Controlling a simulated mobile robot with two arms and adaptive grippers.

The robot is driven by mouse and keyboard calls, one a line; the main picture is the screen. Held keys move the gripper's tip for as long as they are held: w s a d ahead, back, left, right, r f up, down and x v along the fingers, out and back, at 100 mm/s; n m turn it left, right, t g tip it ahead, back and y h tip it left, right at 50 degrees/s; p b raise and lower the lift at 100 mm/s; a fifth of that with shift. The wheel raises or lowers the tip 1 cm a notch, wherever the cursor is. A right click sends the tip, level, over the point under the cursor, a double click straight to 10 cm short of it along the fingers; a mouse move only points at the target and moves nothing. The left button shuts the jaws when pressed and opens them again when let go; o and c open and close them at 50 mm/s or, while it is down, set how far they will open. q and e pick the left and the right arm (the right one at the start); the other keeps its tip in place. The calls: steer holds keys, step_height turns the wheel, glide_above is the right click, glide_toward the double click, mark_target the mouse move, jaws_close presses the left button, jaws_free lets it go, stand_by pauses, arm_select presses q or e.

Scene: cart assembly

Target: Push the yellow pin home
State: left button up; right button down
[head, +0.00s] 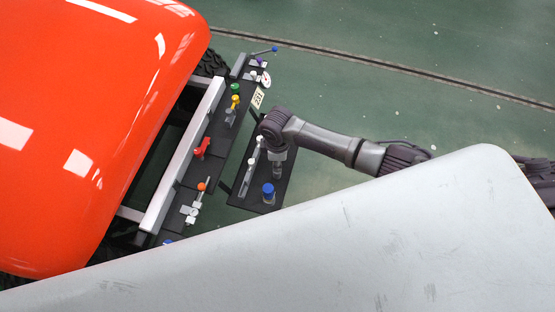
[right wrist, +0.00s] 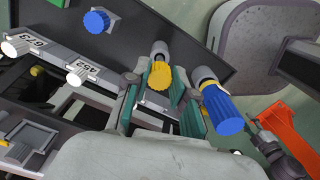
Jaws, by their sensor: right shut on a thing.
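In the right wrist view, the yellow pin (right wrist: 160,75) has a ribbed yellow head and a grey sleeve beyond it. It stands over the dark panel (right wrist: 190,22). My right gripper (right wrist: 153,92) is shut on the yellow head, a green-padded finger on each side. In the head view, my right gripper (head: 278,166) points down over the small dark panel (head: 240,203), and the pin in it is hidden. I cannot tell how deep the pin sits. My left gripper is not in view.
A blue-headed pin (right wrist: 222,110) stands close right of my fingers. Another blue knob (right wrist: 97,20) and white knobs (right wrist: 77,74) lie left. In the head view, a longer panel (head: 222,140) carries a separate yellow fitting (head: 235,101) and a red handle (head: 202,148) beside the orange body (head: 90,110).

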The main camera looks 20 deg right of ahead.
steer(key=shift+f+b, duration=1.2)
steer(key=shift+f, duration=0.65)
steer(key=shift+f, duration=0.1)
steer(key=c, duration=0.9)
jaws_free()
step_height(320, 180, up, 12)
steer(key=shift+r, duration=0.1)
